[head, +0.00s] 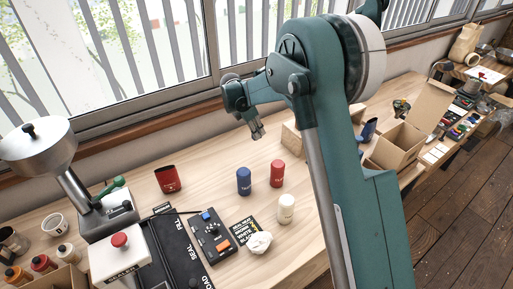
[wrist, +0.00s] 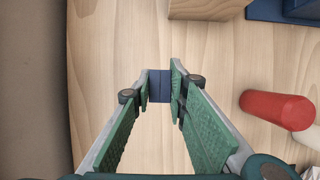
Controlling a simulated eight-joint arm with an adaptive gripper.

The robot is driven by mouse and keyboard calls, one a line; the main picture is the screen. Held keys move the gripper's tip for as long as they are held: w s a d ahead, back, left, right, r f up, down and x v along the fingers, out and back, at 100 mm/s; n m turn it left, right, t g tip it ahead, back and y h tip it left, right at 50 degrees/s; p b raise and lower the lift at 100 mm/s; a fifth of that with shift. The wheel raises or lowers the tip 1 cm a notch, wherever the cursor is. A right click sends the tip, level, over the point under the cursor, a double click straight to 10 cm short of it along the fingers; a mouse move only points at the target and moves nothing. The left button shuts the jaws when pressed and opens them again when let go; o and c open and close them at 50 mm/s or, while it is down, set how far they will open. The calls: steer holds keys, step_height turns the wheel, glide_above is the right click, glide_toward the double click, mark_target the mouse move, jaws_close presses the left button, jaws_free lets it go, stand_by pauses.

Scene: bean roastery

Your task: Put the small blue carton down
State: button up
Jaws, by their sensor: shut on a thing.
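My gripper (wrist: 160,88) is shut on the small blue carton (wrist: 159,86). In the wrist view the carton shows as a dark blue, nearly square face between the two fingertips, with pale wood behind it. In the head view my gripper (head: 257,132) points down over the back of the workbench, near the window wall. I cannot make out the carton there, nor tell whether it touches the bench top.
A wooden block (head: 291,138) stands right of my gripper. An open cardboard box (head: 398,146) is further right. Bare wood lies around my gripper.

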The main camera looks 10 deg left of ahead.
steer(key=shift+f, duration=2.35)
steer(key=shift+f, duration=1.85)
steer(key=shift+f+b, duration=0.2)
steer(key=shift+b, duration=0.15)
steer(key=o, duration=0.8)
steer(key=shift+r, duration=0.2)
steer(key=v, duration=1.2)
steer(key=shift+p, duration=0.4)
